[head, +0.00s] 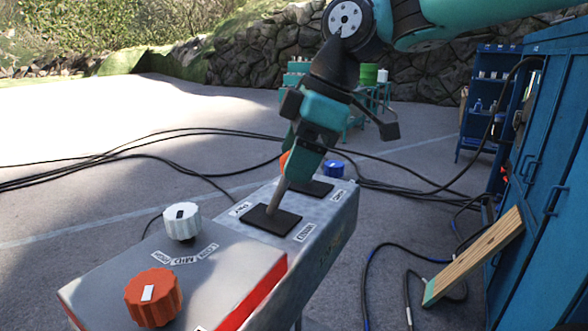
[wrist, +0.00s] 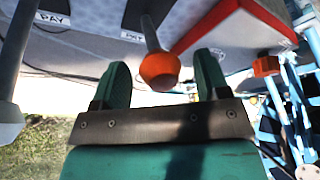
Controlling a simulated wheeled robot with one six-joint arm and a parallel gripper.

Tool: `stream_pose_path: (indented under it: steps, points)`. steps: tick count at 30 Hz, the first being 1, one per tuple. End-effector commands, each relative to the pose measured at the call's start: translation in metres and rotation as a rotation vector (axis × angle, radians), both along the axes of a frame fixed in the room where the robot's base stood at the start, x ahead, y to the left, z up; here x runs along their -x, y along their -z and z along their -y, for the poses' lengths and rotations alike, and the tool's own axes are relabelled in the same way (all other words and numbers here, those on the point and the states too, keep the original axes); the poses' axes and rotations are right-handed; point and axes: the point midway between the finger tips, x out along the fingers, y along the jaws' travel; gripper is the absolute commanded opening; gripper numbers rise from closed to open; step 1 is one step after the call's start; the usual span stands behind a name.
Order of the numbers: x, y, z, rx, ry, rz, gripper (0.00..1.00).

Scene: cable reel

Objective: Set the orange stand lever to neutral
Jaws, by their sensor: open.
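The orange stand lever is a grey shaft (head: 277,196) rising from a dark square plate (head: 271,220) on the grey console. It leans slightly right toward its top in the head view. Its orange knob (wrist: 159,70) shows in the wrist view between my two teal fingertips, with a gap on each side. My gripper (wrist: 163,70) is open around the knob and not closed on it. In the head view my gripper (head: 289,150) hides most of the knob. Labels stand beside the plate, one reading PAY (head: 241,209); I cannot tell which setting the lever is in.
A second lever with a blue knob (head: 333,168) stands just behind, on its own dark plate. A white knob (head: 182,221) and an orange dial (head: 153,297) sit on the sloped front panel (head: 220,275). A blue cabinet (head: 545,170) and a leaning plank (head: 474,256) are right. Cables cross the ground.

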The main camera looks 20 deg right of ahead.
Motion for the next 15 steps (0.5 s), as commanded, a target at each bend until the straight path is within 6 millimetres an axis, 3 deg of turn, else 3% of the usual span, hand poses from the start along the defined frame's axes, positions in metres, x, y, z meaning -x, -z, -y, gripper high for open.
stream_pose_path:
  steps: [4, 13, 14, 15]
  points:
    - [-0.0014, 0.0110, -0.0044, 0.001, -0.001, -0.001, 0.69]
    - [-0.0023, 0.0130, -0.0049, 0.001, 0.001, 0.002, 0.69]
    - [-0.0023, 0.0130, -0.0049, 0.001, 0.001, 0.002, 0.66]
    - [-0.0022, 0.0130, -0.0048, 0.000, 0.000, 0.001, 0.57]
